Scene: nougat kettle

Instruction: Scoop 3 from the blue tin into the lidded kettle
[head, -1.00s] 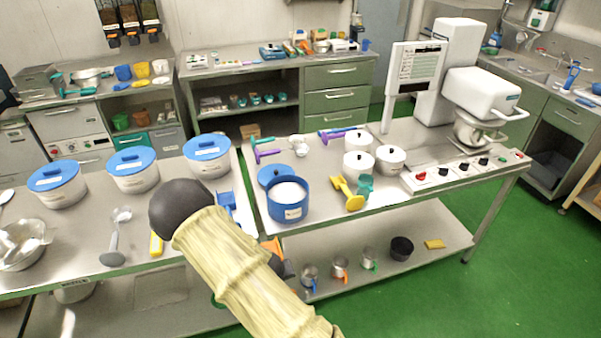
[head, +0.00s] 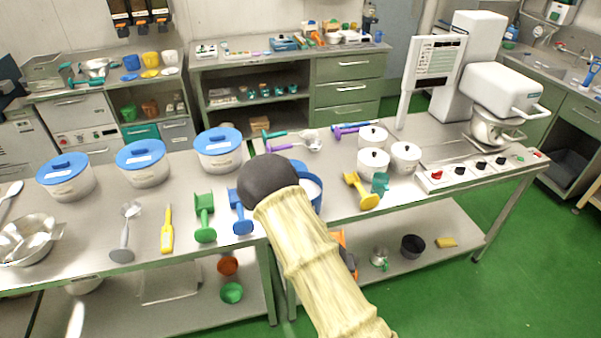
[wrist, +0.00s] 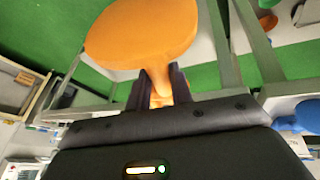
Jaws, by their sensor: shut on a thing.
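My gripper (wrist: 160,88) is shut on the handle of an orange scoop (wrist: 145,35) in the wrist view. In the head view only a bit of orange (head: 338,238) shows beside my arm, below the table edge; my gripper is mostly hidden there. The blue tin (head: 318,203) stands open on the right table with white contents, largely covered by my arm. Three white lidded pots, at the back (head: 373,136), front (head: 373,164) and right (head: 405,158), stand right of the tin. I cannot tell which is the kettle.
Purple and green utensils lie behind the tin. A mixer (head: 500,90) stands at the right. Blue-lidded tubs (head: 142,165) and scoops fill the left table.

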